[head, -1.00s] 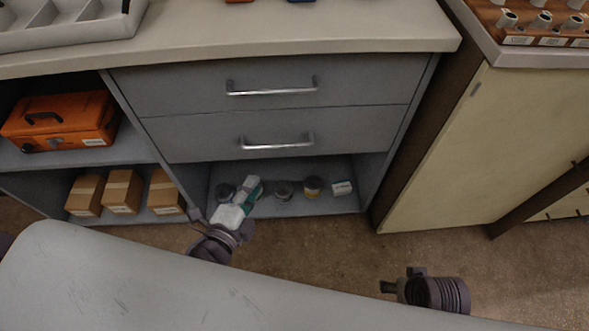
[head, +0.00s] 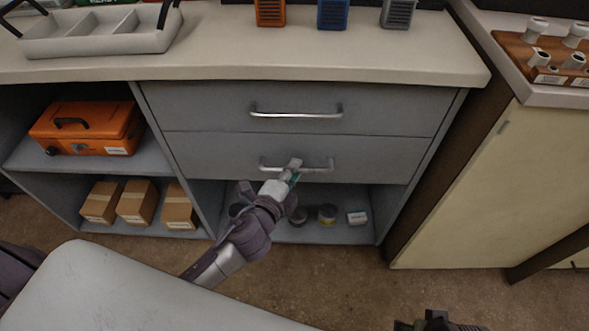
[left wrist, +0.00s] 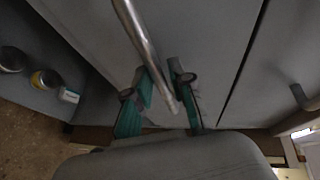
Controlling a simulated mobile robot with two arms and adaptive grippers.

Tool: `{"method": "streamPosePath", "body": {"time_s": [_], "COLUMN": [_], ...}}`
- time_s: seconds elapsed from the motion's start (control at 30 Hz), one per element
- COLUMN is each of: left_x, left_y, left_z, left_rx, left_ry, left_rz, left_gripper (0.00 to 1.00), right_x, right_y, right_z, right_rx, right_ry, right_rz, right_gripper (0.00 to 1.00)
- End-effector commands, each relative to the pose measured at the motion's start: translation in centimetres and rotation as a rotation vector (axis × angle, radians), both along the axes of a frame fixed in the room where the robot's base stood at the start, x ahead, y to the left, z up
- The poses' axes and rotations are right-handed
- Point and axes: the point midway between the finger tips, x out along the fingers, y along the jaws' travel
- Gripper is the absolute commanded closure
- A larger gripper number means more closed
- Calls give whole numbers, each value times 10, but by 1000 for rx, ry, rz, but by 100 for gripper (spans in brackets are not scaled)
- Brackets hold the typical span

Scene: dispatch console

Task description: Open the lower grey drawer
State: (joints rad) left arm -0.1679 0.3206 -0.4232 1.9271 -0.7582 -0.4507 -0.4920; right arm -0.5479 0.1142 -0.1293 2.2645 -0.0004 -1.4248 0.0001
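The lower grey drawer (head: 215,157) is shut, flush with the cabinet front. Its metal bar handle (head: 318,168) runs level across its middle. My left gripper (head: 292,170) is at this handle, reaching up from below. In the left wrist view the handle bar (left wrist: 146,45) runs down between the two green-padded fingers (left wrist: 160,80). The fingers are apart, with gaps showing beside the bar; I cannot tell whether either one touches it. My right gripper (head: 436,322) shows only in part at the bottom edge, and its fingers cannot be made out.
The upper drawer (head: 200,105) is shut above. An open shelf below holds small jars (head: 327,213) and a white box (head: 357,217). An orange case (head: 90,127) and several cartons (head: 137,202) are at left. A cream cabinet (head: 490,190) stands at right.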

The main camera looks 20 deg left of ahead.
Motion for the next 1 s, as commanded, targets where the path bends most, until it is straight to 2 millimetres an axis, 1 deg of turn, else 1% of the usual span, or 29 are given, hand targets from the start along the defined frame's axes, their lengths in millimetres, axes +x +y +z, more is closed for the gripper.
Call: {"method": "streamPosePath", "body": {"time_s": [0.1, 0.37, 0.4, 0.47, 0.5, 0.53, 1.0], "left_x": [6, 7, 7, 7, 7, 7, 6], "left_y": [-1, -1, -1, -1, -1, -1, -1], "left_z": [-1, -1, -1, -1, -1, -1, -2], "left_rx": [0, 0, 0, 0, 0, 0, -1], "left_ry": [-1, 0, 0, 0, 0, 0, 1], "left_rz": [0, 0, 0, 0, 0, 0, 1], "left_gripper": [78, 78, 81, 91, 98, 100, 100], "right_x": [0, 1, 1, 1, 1, 1, 0], "right_y": [0, 0, 0, 0, 0, 0, -1], "right_z": [3, 7, 7, 6, 6, 6, 4], "right_rx": [1, 1, 1, 1, 1, 1, 0], "right_ry": [-3, -11, -11, -10, -9, -8, -4], "right_rz": [-1, -1, -1, -1, -1, -1, 0], "right_gripper": [26, 26, 26, 26, 26, 26, 26]}}
